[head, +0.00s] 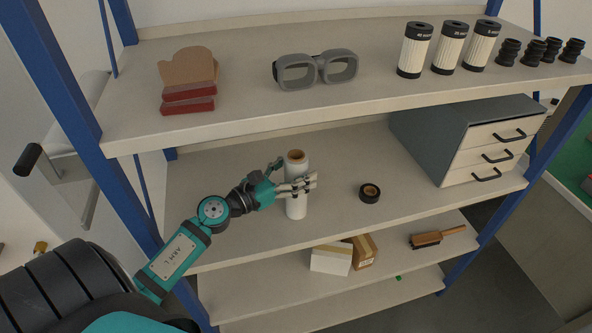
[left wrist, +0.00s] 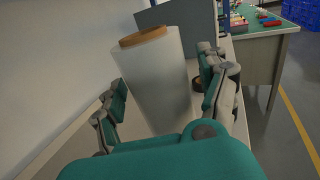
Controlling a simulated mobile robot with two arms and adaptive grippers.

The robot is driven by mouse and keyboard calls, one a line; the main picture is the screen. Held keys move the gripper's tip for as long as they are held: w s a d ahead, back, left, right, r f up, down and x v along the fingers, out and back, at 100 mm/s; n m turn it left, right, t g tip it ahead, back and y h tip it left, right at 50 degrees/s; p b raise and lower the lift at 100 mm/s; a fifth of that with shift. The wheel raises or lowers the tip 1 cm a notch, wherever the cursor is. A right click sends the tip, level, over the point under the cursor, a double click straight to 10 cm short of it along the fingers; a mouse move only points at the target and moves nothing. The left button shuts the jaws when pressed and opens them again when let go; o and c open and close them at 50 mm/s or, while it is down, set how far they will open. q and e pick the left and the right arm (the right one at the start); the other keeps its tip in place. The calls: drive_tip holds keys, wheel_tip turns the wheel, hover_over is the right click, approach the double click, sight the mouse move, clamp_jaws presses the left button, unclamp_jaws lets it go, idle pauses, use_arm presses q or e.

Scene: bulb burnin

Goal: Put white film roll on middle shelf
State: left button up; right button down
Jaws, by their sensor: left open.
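The white film roll (head: 297,208) stands upright on the middle shelf (head: 230,218), with its brown core showing at the top. My left gripper (head: 296,186) is open at the roll, with its fingers around the upper half. In the left wrist view the white film roll (left wrist: 158,80) stands between the two spread fingers of my left gripper (left wrist: 163,100), slightly tilted in the picture. The fingers hide part of the roll in the head view. I cannot tell whether any finger touches it. My right gripper is not in view.
A black tape roll (head: 369,193) lies right of the film roll, and a grey drawer cabinet (head: 455,145) stands at the shelf's right end. Goggles (head: 315,70) and filters (head: 450,48) are on the shelf above. Boxes (head: 331,259) and a brush (head: 437,237) are below.

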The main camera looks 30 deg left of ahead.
use_arm(q)
drive_tip(key=b+v, duration=0.3)
drive_tip(key=v, duration=0.3)
drive_tip(key=shift+s+f, duration=0.2)
drive_tip(key=shift+s, duration=0.15)
drive_tip(key=shift+s+a+r, duration=0.15)
drive_tip(key=shift+s, duration=0.2)
